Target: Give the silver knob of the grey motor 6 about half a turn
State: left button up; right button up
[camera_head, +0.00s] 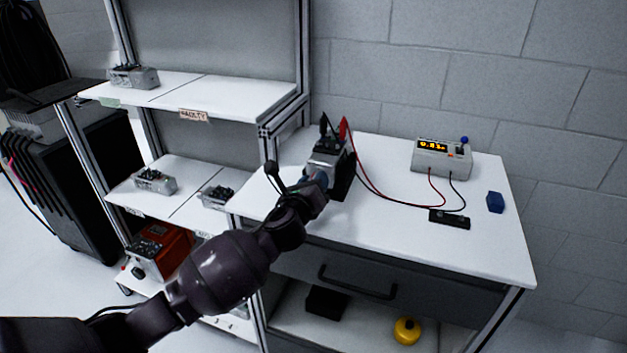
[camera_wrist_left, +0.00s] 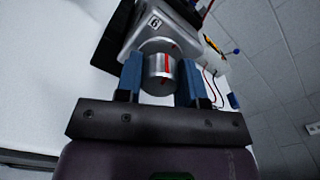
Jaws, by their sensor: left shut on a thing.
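The grey motor 6 (camera_head: 326,156) stands on the white bench, with black and red clips at its top. In the left wrist view the motor's grey body (camera_wrist_left: 140,32) bears a "6" label. Its round silver knob (camera_wrist_left: 158,73) faces my camera and carries a red line, which runs nearly upright in the picture. My left gripper (camera_head: 318,181) reaches the front of the motor. Its two blue fingers (camera_wrist_left: 160,82) sit on either side of the knob, shut on it. In the head view the gripper hides the knob. My right gripper is not in view.
A meter (camera_head: 440,160) with a lit yellow display stands at the back right. Red and black leads cross the bench to a black block (camera_head: 449,219). A blue block (camera_head: 495,202) lies at right. Shelves (camera_head: 240,95) with other motors stand left. The bench's front middle is clear.

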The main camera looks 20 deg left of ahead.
pick_arm(q)
jog(key=shift+r+n, duration=0.1)
jog(key=shift+n, duration=0.9)
jog(key=n+p, duration=0.1)
jog(key=n, duration=0.1)
jog(key=shift+n, duration=0.4)
jog(key=n, duration=0.2)
jog(key=shift+n, duration=0.4)
jog(key=n+p, duration=0.1)
jog(key=n, duration=0.3)
jog(key=shift+n, duration=1.9)
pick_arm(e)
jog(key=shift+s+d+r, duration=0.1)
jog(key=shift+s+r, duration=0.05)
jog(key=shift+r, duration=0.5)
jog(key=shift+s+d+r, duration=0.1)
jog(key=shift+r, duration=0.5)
pick_arm(q)
jog(key=shift+f, duration=0.2)
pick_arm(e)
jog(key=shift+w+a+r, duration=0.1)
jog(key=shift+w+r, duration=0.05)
